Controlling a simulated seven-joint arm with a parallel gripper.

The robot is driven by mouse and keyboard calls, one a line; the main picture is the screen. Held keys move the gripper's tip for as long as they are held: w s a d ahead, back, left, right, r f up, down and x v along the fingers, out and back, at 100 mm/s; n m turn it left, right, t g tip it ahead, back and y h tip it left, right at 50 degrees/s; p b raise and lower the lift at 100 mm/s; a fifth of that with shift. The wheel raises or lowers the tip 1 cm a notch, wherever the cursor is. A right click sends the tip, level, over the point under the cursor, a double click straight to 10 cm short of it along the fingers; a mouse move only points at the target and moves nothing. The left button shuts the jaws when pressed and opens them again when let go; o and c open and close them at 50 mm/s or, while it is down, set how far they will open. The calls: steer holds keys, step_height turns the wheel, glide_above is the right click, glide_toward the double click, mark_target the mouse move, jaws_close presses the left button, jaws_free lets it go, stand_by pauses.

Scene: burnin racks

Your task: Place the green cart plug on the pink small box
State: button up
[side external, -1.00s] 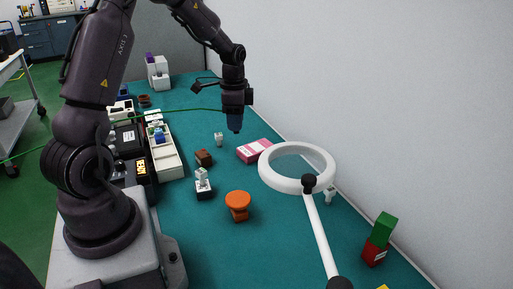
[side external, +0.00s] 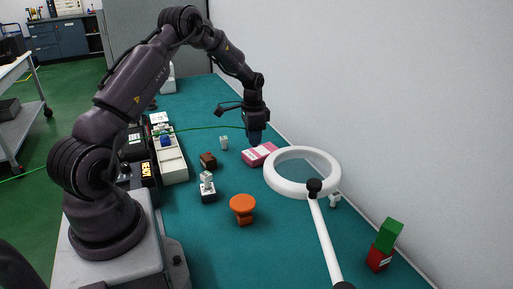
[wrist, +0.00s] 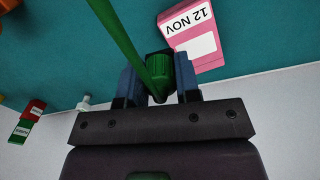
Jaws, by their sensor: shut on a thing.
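The green cart plug (wrist: 158,70) is held between the two blue fingers of my gripper (wrist: 159,82) in the wrist view, with its green cable (wrist: 118,35) running up and left. In the side view my gripper (side external: 255,140) points down just above the pink small box (side external: 261,153), and the plug itself is hard to make out there. The pink small box (wrist: 192,38) shows a "12 NOV" label in the wrist view, just beyond and right of the plug. I cannot tell whether plug and box touch.
A white ring magnifier (side external: 270,180) stands right of the box, near the wall. A green block (side external: 388,235) sits on a red one (side external: 378,258) at right.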

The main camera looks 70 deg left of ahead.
mark_target(256, 157)
steer(key=shift+w+a+f, duration=0.3)
steer(key=shift+w+f, duration=0.1)
steer(key=shift+f, duration=0.25)
steer(key=shift+w+a+f, duration=0.3)
steer(key=shift+w+f, duration=0.05)
steer(key=shift+f, duration=1.65)
steer(key=shift+f, duration=0.2)
steer(key=o, duration=0.9)
steer(key=shift+r, duration=0.1)
